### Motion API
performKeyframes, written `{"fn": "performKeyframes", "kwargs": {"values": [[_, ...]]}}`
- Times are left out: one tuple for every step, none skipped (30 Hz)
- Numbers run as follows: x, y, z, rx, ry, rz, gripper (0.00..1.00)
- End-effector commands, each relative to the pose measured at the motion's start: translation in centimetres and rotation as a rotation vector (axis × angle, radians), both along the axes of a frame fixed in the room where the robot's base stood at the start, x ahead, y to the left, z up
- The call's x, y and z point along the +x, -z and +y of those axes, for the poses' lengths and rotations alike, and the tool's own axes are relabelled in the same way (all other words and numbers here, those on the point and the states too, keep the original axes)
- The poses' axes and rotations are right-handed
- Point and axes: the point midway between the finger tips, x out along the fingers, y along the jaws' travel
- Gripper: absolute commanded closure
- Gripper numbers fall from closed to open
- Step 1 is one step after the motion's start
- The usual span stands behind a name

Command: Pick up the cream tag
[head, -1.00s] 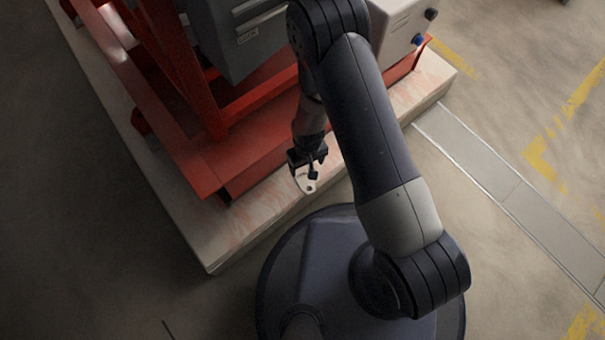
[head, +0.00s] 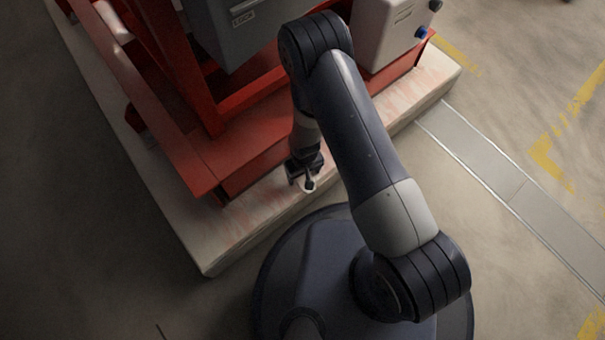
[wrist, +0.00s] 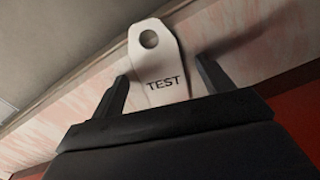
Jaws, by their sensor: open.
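The cream tag (wrist: 163,68) shows in the wrist view with a round hole at its top and the word TEST on it. It lies on the pale plinth, between the two fingers of my gripper (wrist: 160,88). The fingers are open, with a gap visible on each side of the tag. The tag's lower end is hidden behind my gripper's body. In the head view my gripper (head: 303,183) is low over the plinth, and only a small part of the tag (head: 309,190) shows at its fingertips.
The pale plinth (head: 240,222) carries a red steel frame (head: 200,165) close behind my gripper. A grey box (head: 235,40) and a light box (head: 385,30) stand above it. The floor to the right is clear, with a channel cover (head: 480,150).

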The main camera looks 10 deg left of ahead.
Motion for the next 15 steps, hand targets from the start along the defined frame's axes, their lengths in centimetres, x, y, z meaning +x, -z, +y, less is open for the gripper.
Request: {"fn": "performKeyframes", "kwargs": {"values": [[0.0, -0.03, -0.01, 0.0, 0.0, 0.0, 0.25], [0.0, -0.02, -0.01, 0.0, 0.0, 0.0, 0.25], [-0.01, -0.01, -0.02, 0.0, 0.0, 0.0, 0.25], [-0.01, 0.0, -0.02, 0.0, 0.0, 0.0, 0.25], [-0.01, 0.03, -0.02, 0.0, 0.0, 0.0, 0.25], [-0.01, 0.06, -0.02, 0.0, 0.0, 0.0, 0.25], [-0.01, 0.09, -0.02, 0.0, 0.0, 0.0, 0.25], [-0.02, 0.13, -0.03, -0.001, 0.0, 0.001, 0.25], [-0.02, 0.18, -0.03, -0.001, 0.0, 0.001, 0.25], [-0.02, 0.1, -0.03, -0.001, 0.0, 0.001, 0.27], [-0.02, 0.09, -0.03, -0.001, 0.0, 0.001, 0.29], [-0.02, 0.09, -0.03, -0.001, 0.0, 0.001, 0.33], [-0.02, 0.09, -0.03, -0.001, 0.0, 0.001, 0.35], [-0.02, 0.09, -0.03, -0.001, 0.0, 0.001, 0.38], [-0.02, 0.09, -0.03, -0.001, 0.0, 0.001, 0.41]]}}
